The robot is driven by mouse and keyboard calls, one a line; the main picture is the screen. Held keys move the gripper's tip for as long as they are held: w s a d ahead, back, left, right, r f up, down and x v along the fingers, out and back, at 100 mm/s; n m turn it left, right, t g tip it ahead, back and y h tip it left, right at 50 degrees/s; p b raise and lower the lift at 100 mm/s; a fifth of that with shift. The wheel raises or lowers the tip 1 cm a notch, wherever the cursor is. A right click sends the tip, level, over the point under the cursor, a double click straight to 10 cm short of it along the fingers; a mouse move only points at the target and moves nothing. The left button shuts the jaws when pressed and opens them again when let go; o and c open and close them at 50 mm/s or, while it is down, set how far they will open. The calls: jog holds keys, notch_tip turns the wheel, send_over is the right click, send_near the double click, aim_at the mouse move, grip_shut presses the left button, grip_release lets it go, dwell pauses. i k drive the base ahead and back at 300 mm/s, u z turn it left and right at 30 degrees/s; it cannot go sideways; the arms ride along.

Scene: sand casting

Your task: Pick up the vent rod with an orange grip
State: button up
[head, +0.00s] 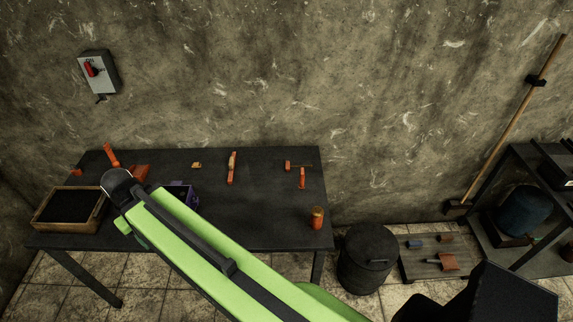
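Several orange-handled tools lie on the dark table (265,225). At its back right, a short orange grip (288,165) has a thin dark shaft running right from it; this looks most like the vent rod, but it is too small to be sure. Just below it is an upright-lying orange handle (302,178). A longer orange and pale tool (232,168) lies left of these. Another orange handle (111,155) leans at the back left. My green arm crosses the front of the table. My gripper is not visible, and no fingers show.
A wooden box of black sand (68,205) stands at the table's left end. An orange can (317,217) stands near the front right corner. A purple-blue box (183,195) is partly behind my arm. A black bin (367,257) and low pallet (418,267) stand right of the table.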

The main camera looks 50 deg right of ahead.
aim_at(288, 166)
jog(key=u, duration=0.05)
jog(key=i, duration=0.95)
jog(key=z, duration=0.05)
